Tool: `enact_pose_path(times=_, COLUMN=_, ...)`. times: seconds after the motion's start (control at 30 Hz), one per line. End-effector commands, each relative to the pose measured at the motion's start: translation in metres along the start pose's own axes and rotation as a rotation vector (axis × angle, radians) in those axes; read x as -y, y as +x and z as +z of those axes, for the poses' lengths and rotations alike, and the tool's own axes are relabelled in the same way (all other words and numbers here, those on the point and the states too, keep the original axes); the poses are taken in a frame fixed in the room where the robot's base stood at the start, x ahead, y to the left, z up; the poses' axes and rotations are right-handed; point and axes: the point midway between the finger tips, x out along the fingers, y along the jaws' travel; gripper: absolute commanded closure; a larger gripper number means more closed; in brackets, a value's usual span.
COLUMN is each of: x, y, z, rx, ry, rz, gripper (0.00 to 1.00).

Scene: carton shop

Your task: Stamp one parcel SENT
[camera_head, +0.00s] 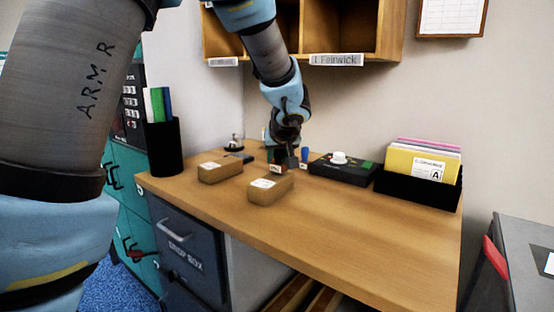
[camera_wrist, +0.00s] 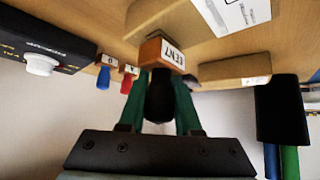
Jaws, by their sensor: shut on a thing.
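My gripper (camera_head: 284,155) is shut on a stamp, a wooden block (camera_head: 277,169) with a dark handle. In the wrist view, the green fingers (camera_wrist: 160,100) close around the handle, and the block (camera_wrist: 160,52) carries a label that seems to read SENT. Two brown parcels with white labels lie on the desk: the nearer parcel (camera_head: 270,189) and the left parcel (camera_head: 219,171). The stamp appears just behind the nearer parcel; I cannot tell if it touches the desk. The wrist view shows one parcel (camera_wrist: 190,18) at the top and another (camera_wrist: 240,68) at right.
A black box with a white knob (camera_head: 339,158) and a file tray (camera_head: 400,186) stand right on the desk. A blue-handled stamp (camera_wrist: 103,77) and a red-handled one (camera_wrist: 126,84) stand nearby. A black pen cup (camera_head: 164,148) is at left. The desk's front right (camera_head: 370,225) is clear.

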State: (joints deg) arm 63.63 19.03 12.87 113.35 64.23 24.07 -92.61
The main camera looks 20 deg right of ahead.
Motion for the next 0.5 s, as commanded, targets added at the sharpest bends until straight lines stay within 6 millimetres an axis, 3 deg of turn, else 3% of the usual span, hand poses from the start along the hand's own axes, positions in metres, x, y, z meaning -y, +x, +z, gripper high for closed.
enact_pose_path(times=0.5, x=0.000, y=-0.032, z=-0.033, rx=-0.005, ry=-0.003, rz=0.003, gripper=1.00)
